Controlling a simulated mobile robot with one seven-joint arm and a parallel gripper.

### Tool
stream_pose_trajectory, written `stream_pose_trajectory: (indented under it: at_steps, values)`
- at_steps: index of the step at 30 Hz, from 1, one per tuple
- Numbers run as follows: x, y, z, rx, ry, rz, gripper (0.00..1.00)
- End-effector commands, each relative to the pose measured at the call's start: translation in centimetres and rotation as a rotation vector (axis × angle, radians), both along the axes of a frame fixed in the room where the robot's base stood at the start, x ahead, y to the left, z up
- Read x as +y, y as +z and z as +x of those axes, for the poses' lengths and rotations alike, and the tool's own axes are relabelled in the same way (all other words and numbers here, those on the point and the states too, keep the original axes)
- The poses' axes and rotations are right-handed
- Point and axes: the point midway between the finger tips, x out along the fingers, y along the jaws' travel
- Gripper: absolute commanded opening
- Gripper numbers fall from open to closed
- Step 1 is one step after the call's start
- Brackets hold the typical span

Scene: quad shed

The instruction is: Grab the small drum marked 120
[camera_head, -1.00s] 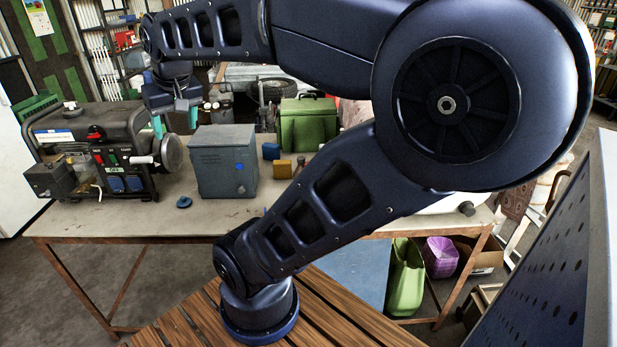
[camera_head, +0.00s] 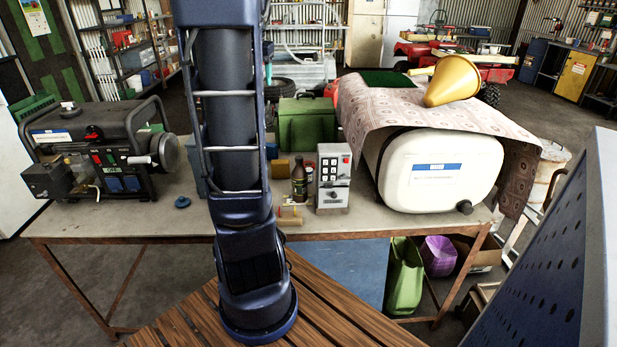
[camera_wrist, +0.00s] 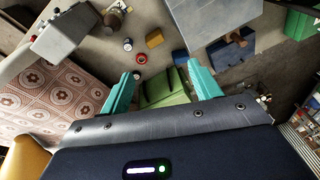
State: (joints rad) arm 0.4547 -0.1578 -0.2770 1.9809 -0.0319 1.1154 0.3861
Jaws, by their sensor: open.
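Two small round can-like tops, one dark and white (camera_wrist: 127,44) and one red and white (camera_wrist: 141,58), stand on the table in the wrist view. No marking is readable on either, so I cannot tell which is the drum marked 120. In the head view a small dark reddish item (camera_head: 309,173) shows between the bottle and the control box; its marking is unreadable. My gripper (camera_wrist: 162,69) is open and empty, its teal fingers apart above the table with the green case (camera_wrist: 165,90) showing between them. My arm hides the gripper in the head view.
A brown bottle (camera_head: 299,182) and a grey control box (camera_head: 333,180) stand mid-table. A white tank (camera_head: 440,170) under a patterned cloth, with a yellow funnel (camera_head: 455,80), is at right. A generator (camera_head: 105,150) is at left. Yellow (camera_wrist: 155,38) and blue (camera_wrist: 180,56) blocks lie near the cans.

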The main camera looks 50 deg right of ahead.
Motion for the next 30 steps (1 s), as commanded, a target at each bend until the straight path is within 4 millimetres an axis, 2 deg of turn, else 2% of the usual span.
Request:
stream_pose_trajectory:
  at_steps: [1,3,6,12,25,30]
  values:
    - [-2.5,-0.4,-0.2,0.014,-0.059,0.003,0.63]
    - [-5.2,-0.8,-0.7,0.026,-0.131,0.007,0.63]
    - [-8.1,-1.2,-1.3,0.039,-0.206,0.009,0.63]
    - [-12.4,-2.0,-2.6,0.060,-0.315,0.010,0.63]
    - [-17.9,-3.2,-4.9,0.092,-0.462,0.007,0.63]
    - [-17.6,-7.2,-4.9,0.095,-0.457,0.010,0.63]
